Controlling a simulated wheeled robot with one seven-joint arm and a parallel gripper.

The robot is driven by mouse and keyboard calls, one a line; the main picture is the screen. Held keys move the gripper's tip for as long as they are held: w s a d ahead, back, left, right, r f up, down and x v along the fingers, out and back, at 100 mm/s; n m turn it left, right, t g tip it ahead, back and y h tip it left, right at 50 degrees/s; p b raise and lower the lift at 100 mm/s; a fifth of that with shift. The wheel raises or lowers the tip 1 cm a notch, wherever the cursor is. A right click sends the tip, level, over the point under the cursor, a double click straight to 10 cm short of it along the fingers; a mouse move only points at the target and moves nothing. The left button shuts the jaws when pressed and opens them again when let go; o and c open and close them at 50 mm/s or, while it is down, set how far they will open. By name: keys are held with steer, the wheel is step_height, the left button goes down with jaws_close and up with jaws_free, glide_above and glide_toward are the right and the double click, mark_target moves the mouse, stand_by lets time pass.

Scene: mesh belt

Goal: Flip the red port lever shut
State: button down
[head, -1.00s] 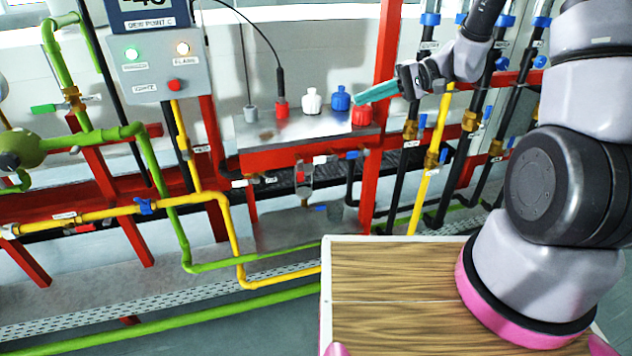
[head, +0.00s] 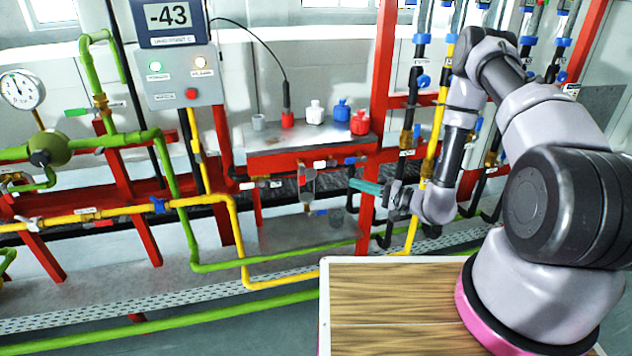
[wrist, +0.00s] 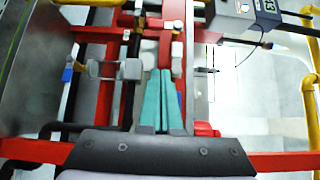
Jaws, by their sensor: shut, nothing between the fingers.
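My gripper (head: 358,186) has teal fingers held shut and empty, pointing left just below the metal shelf, right of the sight glass. In the wrist view the closed fingers (wrist: 160,98) point up the picture towards the valve cluster. In the head view a white lever (head: 320,165) and a blue lever (head: 350,160) sit under the shelf edge; the red lever is hard to separate from the red frame.
The metal shelf (head: 275,138) carries red, white and blue bottles. The sight glass (wrist: 118,70) stands close to the fingers. A red upright post (head: 367,210) and a yellow pipe (head: 437,130) are near my wrist. A control box (head: 180,80) is at upper left.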

steer(key=shift+f, duration=0.1)
stand_by(0.3)
glide_toward(302, 174)
steer(key=w+a+f, duration=0.1)
steer(key=w+a, duration=0.2)
steer(key=w, duration=0.2)
steer(key=shift+a+f, duration=0.15)
steer(key=shift+a, duration=0.55)
